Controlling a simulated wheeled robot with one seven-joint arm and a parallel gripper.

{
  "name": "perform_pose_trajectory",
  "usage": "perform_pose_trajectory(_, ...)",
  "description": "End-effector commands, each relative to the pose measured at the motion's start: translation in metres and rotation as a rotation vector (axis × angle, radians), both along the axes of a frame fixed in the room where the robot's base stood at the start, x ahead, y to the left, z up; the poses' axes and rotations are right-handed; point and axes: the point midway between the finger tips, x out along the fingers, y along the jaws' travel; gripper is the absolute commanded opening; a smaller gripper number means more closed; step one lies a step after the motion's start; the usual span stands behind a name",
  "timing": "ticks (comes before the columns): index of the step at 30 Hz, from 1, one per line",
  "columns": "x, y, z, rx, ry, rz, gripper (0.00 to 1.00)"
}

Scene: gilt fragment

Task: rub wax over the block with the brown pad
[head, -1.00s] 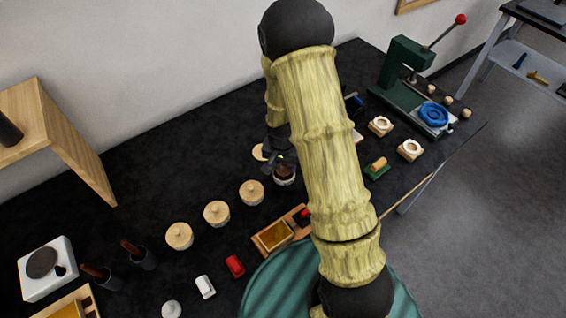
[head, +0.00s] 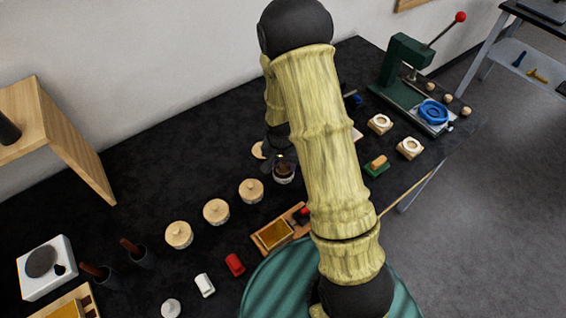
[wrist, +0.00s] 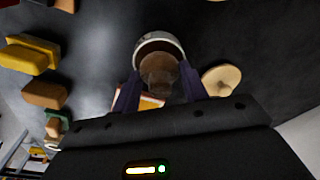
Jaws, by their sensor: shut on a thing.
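My gripper (wrist: 159,92) shows its two dark fingers in the wrist view, closed around a round brown pad (wrist: 160,82). The pad is at the mouth of a pale-rimmed jar (wrist: 143,45) with brown wax inside; how deep it sits is unclear. In the head view the gripper (head: 279,163) is just over this jar (head: 284,179), partly hidden by my arm. A gold-faced block (head: 273,235) lies in a wooden tray, nearer the front edge and apart from the gripper.
Several lidded pots (head: 216,212) stand left of the jar. A pale round lid (wrist: 221,79) lies beside it. A red piece (head: 234,265) and a white piece (head: 204,285) lie in front. A green press (head: 405,75) stands at the far right.

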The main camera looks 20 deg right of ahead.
Motion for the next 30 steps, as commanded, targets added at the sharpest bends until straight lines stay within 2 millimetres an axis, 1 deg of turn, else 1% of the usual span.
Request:
perform_pose_trajectory(21,0.0001,0.0000,-0.0073,0.000,0.000,0.000,0.25)
perform_pose_trajectory(30,0.0000,0.0000,-0.0070,0.000,0.000,0.000,0.25)
